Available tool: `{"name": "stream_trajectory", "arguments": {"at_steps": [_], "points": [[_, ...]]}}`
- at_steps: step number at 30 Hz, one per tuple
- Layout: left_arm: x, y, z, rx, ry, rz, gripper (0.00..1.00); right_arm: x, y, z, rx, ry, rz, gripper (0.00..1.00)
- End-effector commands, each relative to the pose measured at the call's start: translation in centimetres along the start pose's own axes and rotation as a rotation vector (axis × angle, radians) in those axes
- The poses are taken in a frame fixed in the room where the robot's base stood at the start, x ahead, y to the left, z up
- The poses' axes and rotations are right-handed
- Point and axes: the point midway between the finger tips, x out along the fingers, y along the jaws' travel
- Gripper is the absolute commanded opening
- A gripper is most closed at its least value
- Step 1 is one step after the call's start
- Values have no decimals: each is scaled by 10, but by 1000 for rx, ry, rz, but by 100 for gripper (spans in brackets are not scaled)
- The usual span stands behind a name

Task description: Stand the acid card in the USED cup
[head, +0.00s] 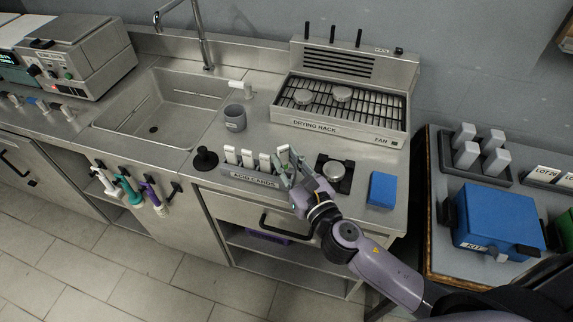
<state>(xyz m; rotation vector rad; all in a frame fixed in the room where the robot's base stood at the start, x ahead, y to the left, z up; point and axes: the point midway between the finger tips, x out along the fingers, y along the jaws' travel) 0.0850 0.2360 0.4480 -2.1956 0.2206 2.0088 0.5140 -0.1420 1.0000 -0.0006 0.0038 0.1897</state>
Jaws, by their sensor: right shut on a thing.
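The acid cards (247,158) are white and stand upright in a row in the grey rack labelled ACID CARDS (240,175), near the counter's front edge. My right gripper (285,168) is at the right end of this rack, shut on an acid card (283,151) whose white top shows between or behind the fingers. I cannot tell whether this card is still seated in the rack. The grey cup (235,120) stands upright on the counter behind the rack, beside the sink; its label is too small to read. My left gripper is not in view.
A black plunger-like knob (205,158) stands left of the rack. The drying rack (335,105) is at the back right.

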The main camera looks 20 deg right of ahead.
Motion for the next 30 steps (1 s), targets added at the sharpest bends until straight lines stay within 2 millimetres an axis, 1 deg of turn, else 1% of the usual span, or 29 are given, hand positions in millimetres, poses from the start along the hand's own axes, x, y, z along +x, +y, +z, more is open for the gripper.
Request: {"name": "stream_trajectory", "arguments": {"at_steps": [1, 10, 21, 22, 30], "points": [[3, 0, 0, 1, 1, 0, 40, 0, 0, -5, 0, 0, 0, 4], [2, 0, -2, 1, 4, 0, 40, 0, 0, -5, 0, -1, 1, 4], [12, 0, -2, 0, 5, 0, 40, 0, 0, -17, -1, 0, 0, 4], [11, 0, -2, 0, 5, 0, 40, 0, 0, -17, -1, 0, 0, 23], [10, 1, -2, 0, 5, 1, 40, 0, 0, -16, -1, 0, 0, 41]]}}
